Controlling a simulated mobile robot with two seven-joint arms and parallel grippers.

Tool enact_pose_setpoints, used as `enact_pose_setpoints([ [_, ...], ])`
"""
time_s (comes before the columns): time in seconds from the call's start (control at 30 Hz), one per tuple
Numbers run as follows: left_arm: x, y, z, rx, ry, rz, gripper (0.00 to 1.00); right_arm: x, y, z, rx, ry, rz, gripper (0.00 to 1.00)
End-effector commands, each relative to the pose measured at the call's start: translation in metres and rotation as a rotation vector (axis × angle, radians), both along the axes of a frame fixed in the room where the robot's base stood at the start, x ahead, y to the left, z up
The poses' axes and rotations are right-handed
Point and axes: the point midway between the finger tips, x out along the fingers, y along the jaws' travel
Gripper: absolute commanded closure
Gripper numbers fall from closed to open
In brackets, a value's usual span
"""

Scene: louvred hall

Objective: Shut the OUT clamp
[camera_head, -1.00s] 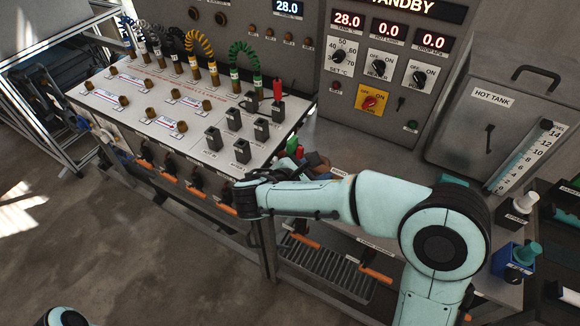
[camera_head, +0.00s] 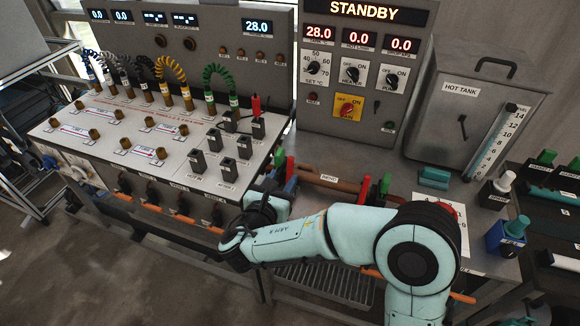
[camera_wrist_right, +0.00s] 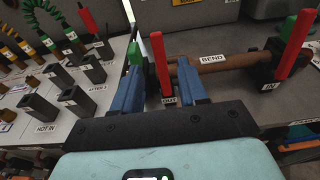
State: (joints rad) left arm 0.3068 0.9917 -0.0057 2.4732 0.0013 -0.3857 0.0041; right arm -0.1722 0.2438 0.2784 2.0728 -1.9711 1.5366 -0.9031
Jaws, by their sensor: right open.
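The OUT clamp stands at the left end of the brown BEND pipe (camera_wrist_right: 228,61). Its red lever (camera_wrist_right: 160,66) is upright, and its green part (camera_wrist_right: 135,55) is to the left. The clamp's lever also shows in the head view (camera_head: 290,168). My right gripper (camera_wrist_right: 160,75) is open, its two blue fingers pointing at the clamp. In the wrist view, the red lever and OUT label (camera_wrist_right: 169,101) appear between the fingers; contact cannot be told. In the head view my right wrist partly hides the clamp's base. My left gripper is not in view.
The IN clamp (camera_wrist_right: 295,45) with red and green levers is at the pipe's right end. Black sockets (camera_head: 228,166) stand on the white panel to the left. The control box (camera_head: 347,125) and hot tank (camera_head: 450,130) are behind. A teal block (camera_head: 434,178) lies on the bench.

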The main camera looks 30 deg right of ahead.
Motion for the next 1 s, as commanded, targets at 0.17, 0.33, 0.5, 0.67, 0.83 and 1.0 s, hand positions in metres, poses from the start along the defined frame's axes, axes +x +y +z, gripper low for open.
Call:
enact_pose_setpoints([
  [0.17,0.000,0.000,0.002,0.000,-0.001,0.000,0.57,0.016,-0.020,-0.004,-0.001,0.000,-0.003,0.57],
  [0.33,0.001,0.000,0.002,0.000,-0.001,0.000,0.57,0.029,-0.035,-0.008,0.000,0.000,-0.002,0.57],
  [0.5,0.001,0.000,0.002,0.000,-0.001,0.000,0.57,0.036,-0.043,-0.010,0.000,0.002,-0.001,0.57],
  [0.67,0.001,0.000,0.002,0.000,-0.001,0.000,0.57,0.039,-0.046,-0.011,-0.001,0.001,-0.001,0.57],
  [0.83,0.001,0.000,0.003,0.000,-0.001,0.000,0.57,0.039,-0.046,-0.011,-0.001,0.001,0.000,0.57],
  [1.0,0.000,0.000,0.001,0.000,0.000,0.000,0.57,0.039,-0.045,-0.011,0.000,0.000,0.001,0.57],
])
